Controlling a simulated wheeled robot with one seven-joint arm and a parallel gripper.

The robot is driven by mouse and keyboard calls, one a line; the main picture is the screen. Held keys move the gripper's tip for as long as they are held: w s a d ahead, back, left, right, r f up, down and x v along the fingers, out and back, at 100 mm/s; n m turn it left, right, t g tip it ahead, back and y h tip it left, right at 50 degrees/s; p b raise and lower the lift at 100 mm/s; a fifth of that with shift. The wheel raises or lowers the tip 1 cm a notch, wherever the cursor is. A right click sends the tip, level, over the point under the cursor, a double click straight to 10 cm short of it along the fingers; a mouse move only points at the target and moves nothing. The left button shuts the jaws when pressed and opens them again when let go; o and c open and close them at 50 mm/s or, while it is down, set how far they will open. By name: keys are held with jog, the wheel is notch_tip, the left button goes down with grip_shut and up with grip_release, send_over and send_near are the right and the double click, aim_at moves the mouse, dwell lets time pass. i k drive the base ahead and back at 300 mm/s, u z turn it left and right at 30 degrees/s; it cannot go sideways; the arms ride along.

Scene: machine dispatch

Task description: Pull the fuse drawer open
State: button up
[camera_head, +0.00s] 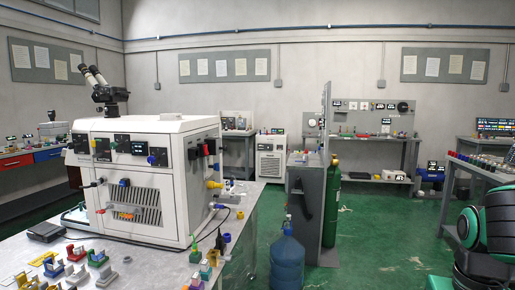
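A large white machine (160,131) stands on a grey metal table (140,266) at the left. Its front has small dark display panels, knobs, plugs and a slatted vent. A small reddish-orange strip (124,207) sits low on the front by the vent. It may be the fuse drawer's handle, but it is too small to tell. No drawer visibly stands out from the front. My gripper is not in view.
Several small coloured parts (73,272) lie at the table's front left, near a black box (46,231). A blue water bottle (287,262) and a green gas cylinder (331,208) stand right of the table. Green floor (390,235) is open farther right.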

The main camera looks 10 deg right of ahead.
aim_at(219, 149)
jog(key=z, duration=0.25)
jog(key=i, duration=1.35)
jog(key=u, duration=0.2)
